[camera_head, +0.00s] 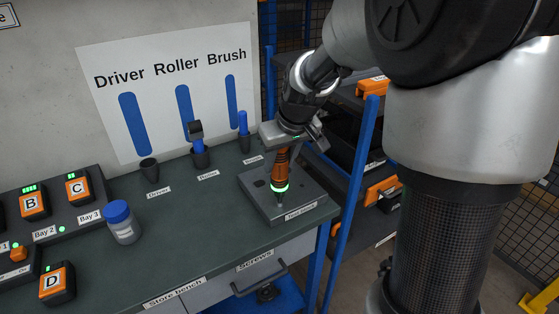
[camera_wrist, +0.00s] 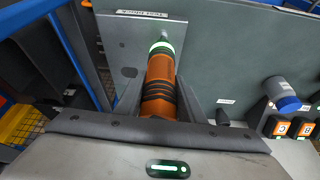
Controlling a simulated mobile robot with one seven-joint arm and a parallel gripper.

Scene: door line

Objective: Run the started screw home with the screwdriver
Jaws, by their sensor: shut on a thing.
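My gripper (camera_head: 284,140) is shut on the orange and black screwdriver (camera_head: 281,166) and holds it upright, point down, over a grey metal plate (camera_head: 312,196) on the bench. A green ring glows near the screwdriver's lower end. Its grey tip reaches down at or close to the plate's surface. In the wrist view the screwdriver (camera_wrist: 160,82) runs from between my jaws (camera_wrist: 160,110) to the plate (camera_wrist: 118,40). The screw cannot be made out apart from the tip, so I cannot tell how far in it sits.
Three holders stand on the bench (camera_head: 190,215): the Driver holder (camera_head: 149,170) is empty, the others hold a roller (camera_head: 198,145) and a brush (camera_head: 243,128). A blue-capped jar (camera_head: 121,222) and orange battery packs (camera_head: 78,187) are at left. A blue rack post (camera_head: 350,200) stands close right.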

